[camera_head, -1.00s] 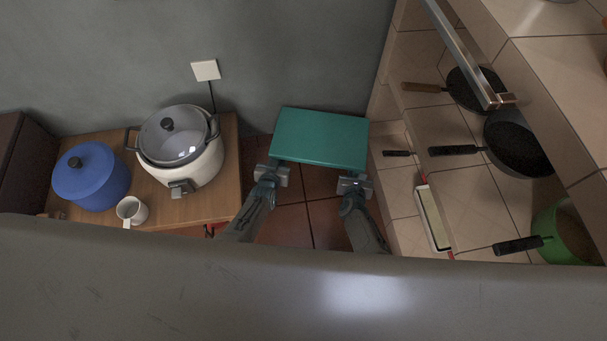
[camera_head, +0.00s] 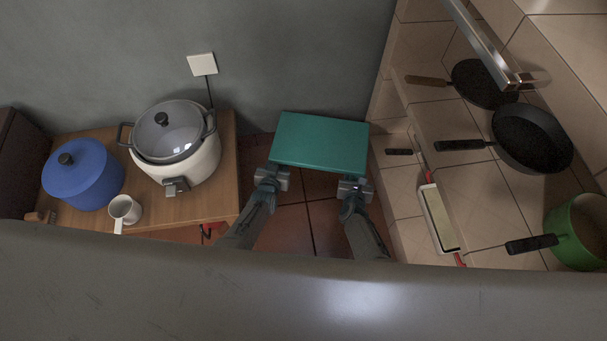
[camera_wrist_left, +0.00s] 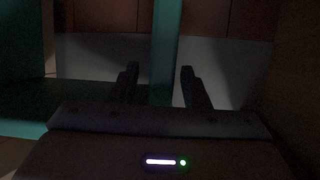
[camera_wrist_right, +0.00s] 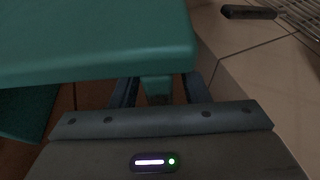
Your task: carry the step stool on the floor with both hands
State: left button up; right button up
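The step stool (camera_head: 320,143) has a teal rectangular seat and teal legs. In the head view it sits low in the gap between the wooden table and the tiled counter. My left gripper (camera_head: 271,179) is at its near left corner and my right gripper (camera_head: 355,188) at its near right corner, both just below the seat. In the right wrist view a leg (camera_wrist_right: 157,88) is between the fingers under the seat. Whether the feet touch the floor is hidden.
On the left, a wooden table (camera_head: 190,207) holds a rice cooker (camera_head: 180,150), a blue pot (camera_head: 85,175) and a white mug (camera_head: 125,209). On the right, the tiled counter (camera_head: 410,200) carries pans (camera_head: 532,140) and a green pot (camera_head: 577,232). The grey wall (camera_head: 300,50) is close behind the stool.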

pick_arm(q)
jog(key=shift+s, duration=0.1)
pick_arm(e)
jog(key=shift+s, duration=0.1)
pick_arm(q)
jog(key=v, duration=1.2)
pick_arm(e)
jog(key=v, duration=0.7)
jog(key=shift+s+r, duration=0.15)
dwell(0.5)
